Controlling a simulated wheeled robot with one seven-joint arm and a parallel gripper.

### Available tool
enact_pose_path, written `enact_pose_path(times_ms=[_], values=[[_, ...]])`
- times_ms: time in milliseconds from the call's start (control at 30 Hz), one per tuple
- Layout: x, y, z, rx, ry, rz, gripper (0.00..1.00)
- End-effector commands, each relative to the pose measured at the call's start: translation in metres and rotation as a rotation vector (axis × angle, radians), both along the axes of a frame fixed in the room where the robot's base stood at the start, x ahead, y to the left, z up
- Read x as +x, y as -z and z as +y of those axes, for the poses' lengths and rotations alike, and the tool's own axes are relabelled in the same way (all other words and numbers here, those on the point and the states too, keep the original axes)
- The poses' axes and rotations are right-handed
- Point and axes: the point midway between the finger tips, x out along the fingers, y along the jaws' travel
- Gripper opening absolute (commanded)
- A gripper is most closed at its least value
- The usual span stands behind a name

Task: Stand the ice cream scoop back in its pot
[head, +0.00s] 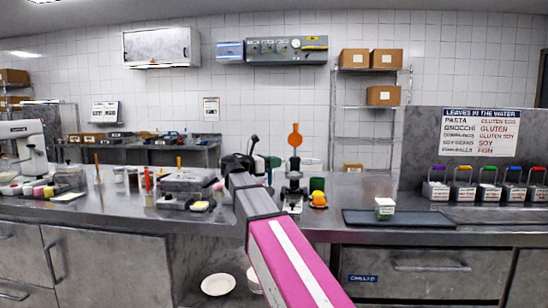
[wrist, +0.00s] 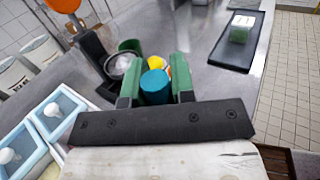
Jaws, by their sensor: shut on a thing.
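My gripper (wrist: 156,92) is shut on a teal cylinder (wrist: 154,87), which sits between its two green fingers. The cylinder looks like the end of the ice cream scoop's handle; the rest of it is hidden below. In the head view my gripper (head: 264,170) is over the counter, left of the black stand with an orange disc. Just beyond the fingers in the wrist view are a dark round vessel with something pale inside (wrist: 122,65) and a green round rim (wrist: 130,46). I cannot tell which vessel is the scoop's pot.
The black stand with its orange disc (head: 295,138) is close to the gripper. Light blue containers with white balls (wrist: 60,108) lie left in the wrist view.

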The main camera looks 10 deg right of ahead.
Motion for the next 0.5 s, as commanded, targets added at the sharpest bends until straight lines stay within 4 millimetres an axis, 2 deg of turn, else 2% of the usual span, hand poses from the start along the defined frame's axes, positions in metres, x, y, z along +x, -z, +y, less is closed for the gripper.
enact_pose_path(times_ms=[500], values=[[0.0, 0.044, 0.0, -0.001, 0.0, 0.002, 0.0]])
